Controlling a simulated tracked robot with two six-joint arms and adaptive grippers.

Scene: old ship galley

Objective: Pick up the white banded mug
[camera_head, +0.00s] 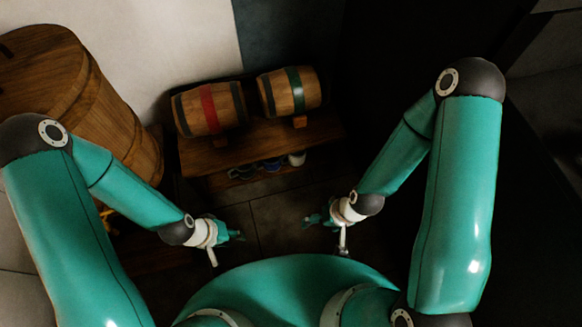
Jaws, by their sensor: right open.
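A small white mug-like thing (297,158) stands at the right end of a row of mugs, low under the wooden barrel stand. It is partly in shadow, and I cannot make out a band on it. My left gripper (236,235) is in front of the stand, below and left of the white thing in the picture and apart from it. It is too small and dark to tell whether its jaws are open. My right gripper (312,220) is open and empty, below the white thing in the picture and apart from it.
The wooden stand (230,155) carries a barrel with a red band (209,108) and one with a green band (297,91). Several darker mugs (266,166) sit left of the white one. A large wooden barrel (75,85) stands at left. Dark tiled floor (275,217) between the grippers is clear.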

